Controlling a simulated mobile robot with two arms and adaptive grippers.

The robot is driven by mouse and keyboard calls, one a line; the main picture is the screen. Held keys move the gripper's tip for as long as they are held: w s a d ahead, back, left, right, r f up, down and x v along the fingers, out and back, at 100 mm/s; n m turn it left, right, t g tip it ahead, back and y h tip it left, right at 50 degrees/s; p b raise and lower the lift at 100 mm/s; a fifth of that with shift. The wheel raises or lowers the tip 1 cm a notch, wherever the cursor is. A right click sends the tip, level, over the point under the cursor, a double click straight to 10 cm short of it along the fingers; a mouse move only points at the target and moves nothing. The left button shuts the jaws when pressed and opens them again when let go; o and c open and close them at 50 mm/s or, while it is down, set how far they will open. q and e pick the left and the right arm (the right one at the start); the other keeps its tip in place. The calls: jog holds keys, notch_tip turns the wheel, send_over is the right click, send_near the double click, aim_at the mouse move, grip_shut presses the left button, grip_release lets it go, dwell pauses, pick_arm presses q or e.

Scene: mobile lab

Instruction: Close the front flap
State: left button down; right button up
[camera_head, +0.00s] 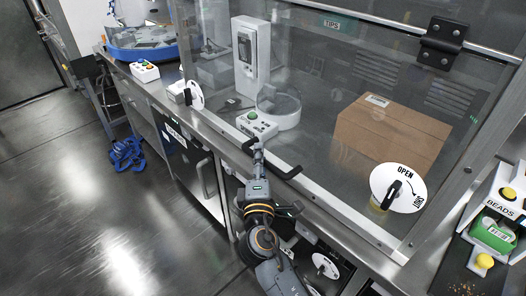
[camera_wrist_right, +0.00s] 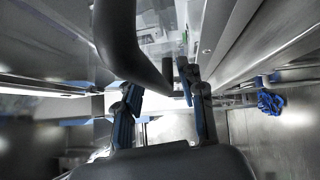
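The front flap (camera_head: 325,165) is a large clear panel with a metal frame, hinged at the top. In the head view it hangs down, with its lower edge near the counter front; I cannot tell whether a gap remains. A black handle (camera_head: 288,172) sits on its lower edge and is partly hidden by my gripper. A white round latch marked OPEN (camera_head: 405,175) is at its right, another latch (camera_head: 193,95) at its left. My right gripper (camera_head: 258,147) is at the handle. In the wrist view its fingers (camera_wrist_right: 160,98) are apart, with the curved dark handle (camera_wrist_right: 125,45) close in front. My left gripper is out of view.
Behind the panel are a cardboard box (camera_head: 385,130) and a white device (camera_head: 250,55). A bead dispenser (camera_head: 495,225) stands at the right. A button box (camera_head: 145,71) is on the counter at the left. The floor (camera_head: 80,210) at the left is mostly clear.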

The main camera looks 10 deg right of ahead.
grip_shut()
jog(key=shift+w+d+f, duration=0.1)
jog(key=shift+w+d, duration=0.6)
jog(key=shift+d, duration=0.35)
jog(key=shift+c, duration=1.3)
grip_release()
jog(key=shift+o, duration=1.3)
jog(key=shift+w+d+f, duration=0.1)
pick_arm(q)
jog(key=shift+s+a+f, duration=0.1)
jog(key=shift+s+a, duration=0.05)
pick_arm(e)
jog(key=shift+s, duration=0.2)
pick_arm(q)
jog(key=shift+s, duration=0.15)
pick_arm(e)
jog(key=s+a+f, duration=0.1)
jog(key=s+a, duration=0.1)
jog(key=s, duration=0.9)
jog(key=shift+s, duration=0.25)
